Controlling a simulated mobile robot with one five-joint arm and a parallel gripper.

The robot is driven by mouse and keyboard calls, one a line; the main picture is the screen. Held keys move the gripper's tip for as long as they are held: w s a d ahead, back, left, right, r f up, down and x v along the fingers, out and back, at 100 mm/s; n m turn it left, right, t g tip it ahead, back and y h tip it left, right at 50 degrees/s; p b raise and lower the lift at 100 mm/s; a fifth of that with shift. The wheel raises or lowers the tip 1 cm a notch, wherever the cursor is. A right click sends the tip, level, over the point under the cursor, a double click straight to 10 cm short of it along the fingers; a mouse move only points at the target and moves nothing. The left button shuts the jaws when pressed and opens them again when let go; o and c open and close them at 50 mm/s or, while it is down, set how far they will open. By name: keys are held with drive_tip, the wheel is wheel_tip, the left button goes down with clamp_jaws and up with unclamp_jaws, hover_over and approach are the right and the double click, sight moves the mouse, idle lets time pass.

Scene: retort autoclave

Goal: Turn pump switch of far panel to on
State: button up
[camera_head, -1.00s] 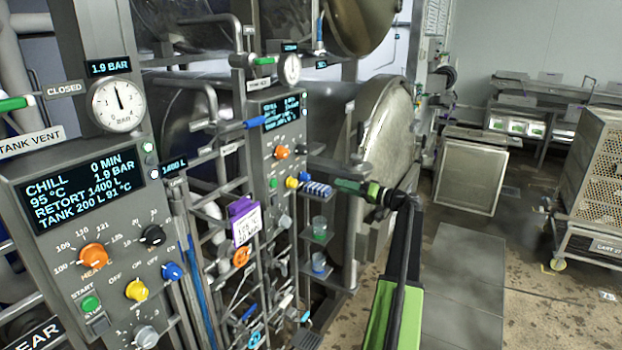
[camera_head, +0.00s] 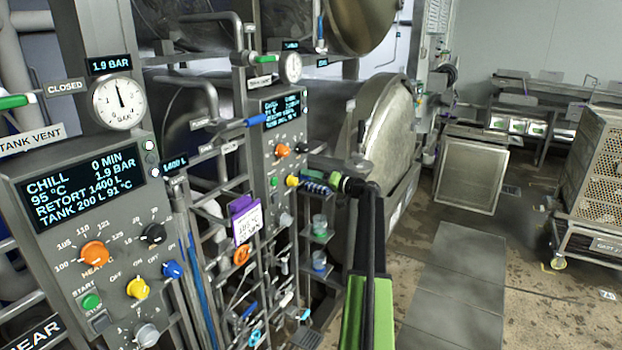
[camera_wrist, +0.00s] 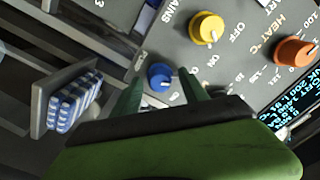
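The far panel (camera_head: 262,165) stands mid-picture in the head view, with an orange knob (camera_head: 282,150) and a yellow knob (camera_head: 292,181). In the wrist view it shows turned, with a yellow knob (camera_wrist: 206,28) marked OFF and ON, an orange heat knob (camera_wrist: 294,52) and a blue knob (camera_wrist: 160,76). In the head view my gripper (camera_head: 335,181) is at the panel's right side.
A small holder with blue-and-white striped items (camera_wrist: 75,102) sticks out close beside my gripper. The near panel (camera_head: 60,240) stands at the left. A purple-topped tag (camera_head: 246,220) hangs between the panels. A perforated cart (camera_head: 590,185) is at the right. The floor between is open.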

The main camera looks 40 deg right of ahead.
clamp_jaws()
idle(0.3)
drive_tip(key=shift+m, duration=0.4)
drive_tip(key=shift+d+m, duration=0.1)
drive_tip(key=shift+m, duration=5.4)
